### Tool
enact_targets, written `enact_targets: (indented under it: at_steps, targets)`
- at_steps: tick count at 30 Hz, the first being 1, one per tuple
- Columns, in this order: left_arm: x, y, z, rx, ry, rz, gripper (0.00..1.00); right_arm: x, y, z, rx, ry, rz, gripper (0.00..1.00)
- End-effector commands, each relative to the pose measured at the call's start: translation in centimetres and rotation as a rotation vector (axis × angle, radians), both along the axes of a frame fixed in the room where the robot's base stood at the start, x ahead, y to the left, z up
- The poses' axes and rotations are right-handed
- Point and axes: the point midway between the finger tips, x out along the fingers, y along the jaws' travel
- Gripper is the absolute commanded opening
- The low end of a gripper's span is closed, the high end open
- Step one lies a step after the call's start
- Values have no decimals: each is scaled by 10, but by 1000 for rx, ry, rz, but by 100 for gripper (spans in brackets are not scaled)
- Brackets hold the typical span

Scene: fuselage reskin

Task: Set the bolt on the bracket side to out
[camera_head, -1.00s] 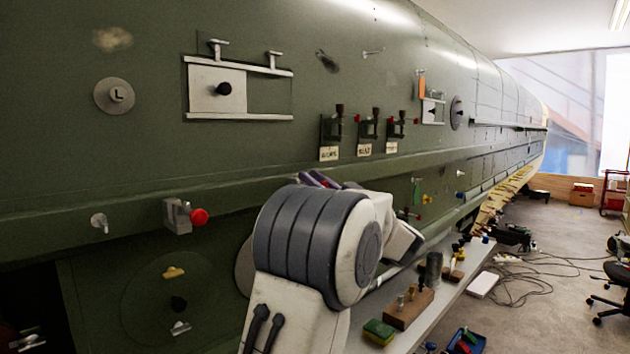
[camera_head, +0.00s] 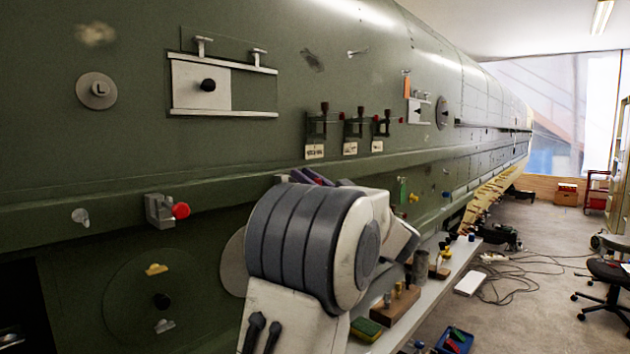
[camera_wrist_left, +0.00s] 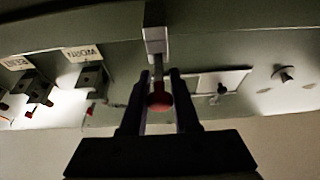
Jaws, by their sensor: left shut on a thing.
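In the left wrist view a red knob (camera_wrist_left: 159,101) on a short grey rod sticks out of a pale bracket block (camera_wrist_left: 156,43). My left gripper (camera_wrist_left: 159,92) has its dark fingers on both sides of the knob and is shut on it. In the head view purple-dark finger parts of the left gripper (camera_head: 314,178) show above my white and grey arm; the held knob is hidden there. Another grey bracket (camera_head: 158,210) with a red knob (camera_head: 181,210) stands untouched at the left. My right gripper is not in view.
The green fuselage fills the left. A sliding panel (camera_head: 202,86), a round L disc (camera_head: 97,91) and several labelled clamps (camera_head: 324,124) are above my arm. A shelf with a wooden block (camera_head: 395,306) and a sponge (camera_head: 366,329) is at lower right. Cables lie on the floor.

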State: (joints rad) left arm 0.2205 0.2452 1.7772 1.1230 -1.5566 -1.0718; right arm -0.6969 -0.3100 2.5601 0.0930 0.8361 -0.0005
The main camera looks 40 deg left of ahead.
Motion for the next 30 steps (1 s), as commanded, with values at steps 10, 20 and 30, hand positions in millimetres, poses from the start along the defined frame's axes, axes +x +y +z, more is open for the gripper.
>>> enact_targets:
  at_steps: [10, 20, 30]
  targets:
    - [-1, 0, -1, -1, 1, 3, 57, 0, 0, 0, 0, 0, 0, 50]
    - [0, -21, -13, -1, -1, -3, 57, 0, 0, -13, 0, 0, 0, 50]
    - [1, -81, -38, -1, 1, -2, 57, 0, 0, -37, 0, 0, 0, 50]
